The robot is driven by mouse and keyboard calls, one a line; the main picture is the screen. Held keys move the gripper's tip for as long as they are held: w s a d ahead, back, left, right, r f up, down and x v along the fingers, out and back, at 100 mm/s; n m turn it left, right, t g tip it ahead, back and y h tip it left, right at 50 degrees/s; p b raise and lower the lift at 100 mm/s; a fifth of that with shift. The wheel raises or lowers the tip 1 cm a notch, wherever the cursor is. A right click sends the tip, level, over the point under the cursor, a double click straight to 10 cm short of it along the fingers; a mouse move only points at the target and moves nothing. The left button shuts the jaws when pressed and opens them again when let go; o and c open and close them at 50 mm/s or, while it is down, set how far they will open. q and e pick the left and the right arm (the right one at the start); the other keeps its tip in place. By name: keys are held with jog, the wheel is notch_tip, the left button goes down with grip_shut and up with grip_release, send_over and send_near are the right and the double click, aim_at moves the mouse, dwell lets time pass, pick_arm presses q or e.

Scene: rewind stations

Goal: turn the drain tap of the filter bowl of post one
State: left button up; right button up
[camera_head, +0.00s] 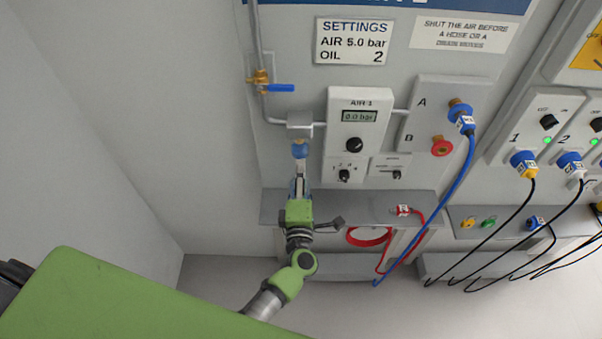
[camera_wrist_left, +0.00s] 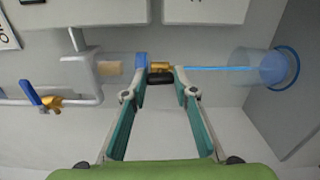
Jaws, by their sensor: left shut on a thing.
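The filter bowl of post one (camera_head: 299,149) hangs under a grey block on the pipe, left of the AIR 1 panel; in the wrist view its blue end (camera_wrist_left: 141,63) shows. The brass drain tap (camera_wrist_left: 161,66) sits at that end, with a dark part between my fingertips. My left gripper (camera_head: 299,180) reaches up from below, and in the wrist view its fingers (camera_wrist_left: 163,80) are closed on the tap, still spaced apart by it. The tap is hidden by the gripper in the head view. My right gripper is out of view.
A blue line runs from the tap to a clear cup (camera_wrist_left: 268,68). A brass valve with a blue handle (camera_head: 282,88) is on the pipe up left. The AIR 1 display (camera_head: 359,116) reads 0.0 bar. A blue hose (camera_head: 458,185) and a red hose (camera_head: 369,237) hang to the right.

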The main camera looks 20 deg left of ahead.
pick_arm(q)
jog(key=o, duration=1.1)
jog(key=v, duration=1.2)
